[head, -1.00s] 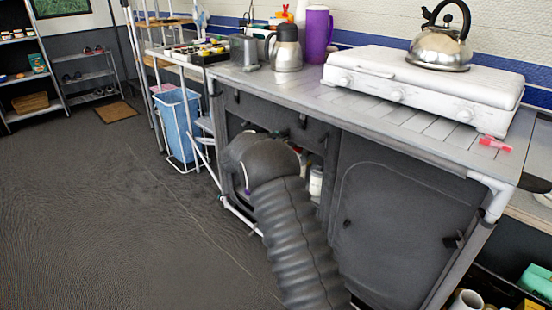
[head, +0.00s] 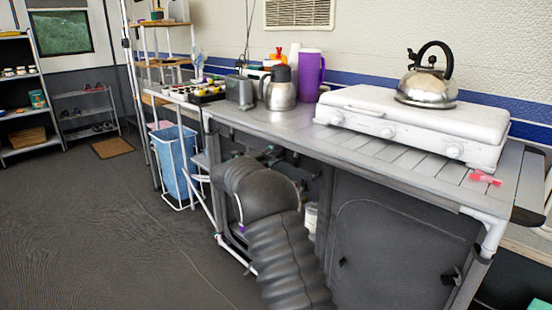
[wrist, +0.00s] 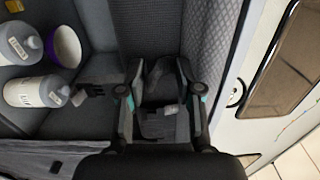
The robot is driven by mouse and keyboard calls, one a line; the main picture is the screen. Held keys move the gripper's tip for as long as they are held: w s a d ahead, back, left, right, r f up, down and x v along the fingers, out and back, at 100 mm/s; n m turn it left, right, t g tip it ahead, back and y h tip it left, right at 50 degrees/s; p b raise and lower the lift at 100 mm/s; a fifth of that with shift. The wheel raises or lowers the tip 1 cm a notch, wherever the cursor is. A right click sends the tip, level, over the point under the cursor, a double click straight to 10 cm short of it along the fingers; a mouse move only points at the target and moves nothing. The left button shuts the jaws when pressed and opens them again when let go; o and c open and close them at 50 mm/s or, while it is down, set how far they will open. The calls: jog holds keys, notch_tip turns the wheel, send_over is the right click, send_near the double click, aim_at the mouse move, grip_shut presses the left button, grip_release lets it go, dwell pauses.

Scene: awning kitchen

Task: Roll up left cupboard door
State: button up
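The left cupboard of the grey fabric unit shows its dark interior in the head view, with a white container (head: 311,217) inside; its door cannot be clearly told apart behind my arm. The closed right cupboard door (head: 385,245) is flat grey fabric. My arm crosses the left opening and hides much of it, including my gripper. In the wrist view my gripper (wrist: 159,78) has its two fingers apart. Dark fabric and a strap-like piece show between and beyond them; contact cannot be told. White bottles (wrist: 39,91) and a purple-and-white bowl (wrist: 64,45) lie to the left.
The counter (head: 340,150) holds a white stove (head: 415,125), a kettle (head: 428,80), a steel jug (head: 279,90) and a purple pitcher (head: 308,75). A blue bin (head: 175,160) stands left of the unit. The floor (head: 90,225) at left is clear.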

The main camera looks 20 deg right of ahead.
jog(key=shift+a+f, duration=0.1)
jog(key=shift+f, duration=0.1)
jog(key=shift+a, duration=0.1)
jog(key=v, duration=1.1)
jog(key=shift+s+a, duration=0.2)
jog(key=shift+a, duration=0.1)
